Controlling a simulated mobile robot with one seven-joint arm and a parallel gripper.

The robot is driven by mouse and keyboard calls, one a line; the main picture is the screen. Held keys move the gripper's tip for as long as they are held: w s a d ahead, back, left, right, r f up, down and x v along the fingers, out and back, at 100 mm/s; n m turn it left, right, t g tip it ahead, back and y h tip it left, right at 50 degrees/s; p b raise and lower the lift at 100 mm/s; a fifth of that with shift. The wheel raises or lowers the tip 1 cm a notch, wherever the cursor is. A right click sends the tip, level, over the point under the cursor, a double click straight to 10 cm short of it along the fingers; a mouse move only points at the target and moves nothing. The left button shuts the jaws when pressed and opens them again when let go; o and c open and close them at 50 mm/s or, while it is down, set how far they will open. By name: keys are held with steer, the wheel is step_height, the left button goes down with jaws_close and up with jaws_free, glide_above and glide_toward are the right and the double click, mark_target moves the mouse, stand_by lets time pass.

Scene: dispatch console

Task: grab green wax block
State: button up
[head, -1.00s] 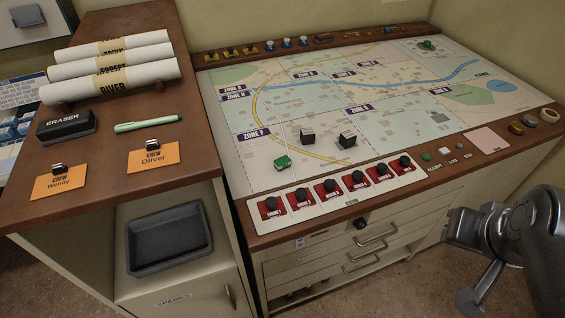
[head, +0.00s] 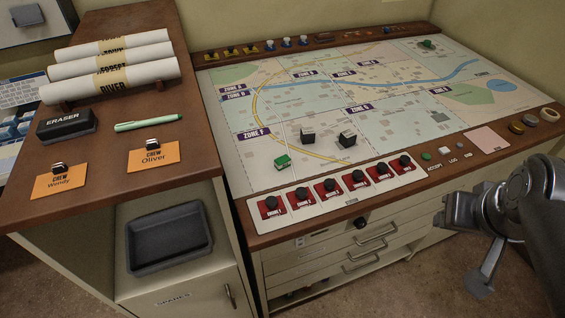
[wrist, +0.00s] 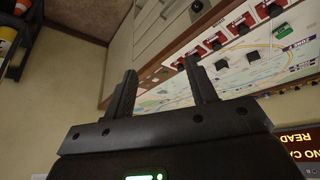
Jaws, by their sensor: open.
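No object is plainly a wax block. A small green block (head: 282,161) with a pale marking stands on the map near the ZONE F label; it also shows in the wrist view (wrist: 281,30). Another small green piece (head: 427,44) sits at the map's far right corner, too small to make out. My gripper (wrist: 160,66) is open and empty, its two dark fingers apart. In the head view my arm is at the right, in front of the console's near right side, well away from the green block.
Two dark cubes (head: 307,136) stand on the map (head: 380,130) beside the green block. Red switches (head: 329,190) line its near edge. The left counter holds rolled maps, an eraser (head: 65,124), a green marker (head: 148,124) and orange cards. A grey tray (head: 170,240) sits in the shelf below.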

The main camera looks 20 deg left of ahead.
steer(key=w+a+r+n+g, duration=0.2)
steer(key=w+a+n, duration=0.7)
steer(key=w, duration=0.2)
steer(key=n+g, duration=0.3)
steer(key=n, duration=1.6)
glide_above(283, 159)
steer(key=f, duration=1.9)
steer(key=shift+w+a+f, duration=0.2)
steer(key=shift+w+f, duration=0.1)
steer(key=shift+w, duration=0.05)
steer(key=shift+s+d+f, duration=0.1)
steer(key=shift+s+f, duration=0.1)
steer(key=shift+f, duration=1.35)
steer(key=shift+s+d+f, duration=0.1)
steer(key=shift+s+f, duration=0.05)
steer(key=shift+f, duration=1.4)
steer(key=c, duration=1.1)
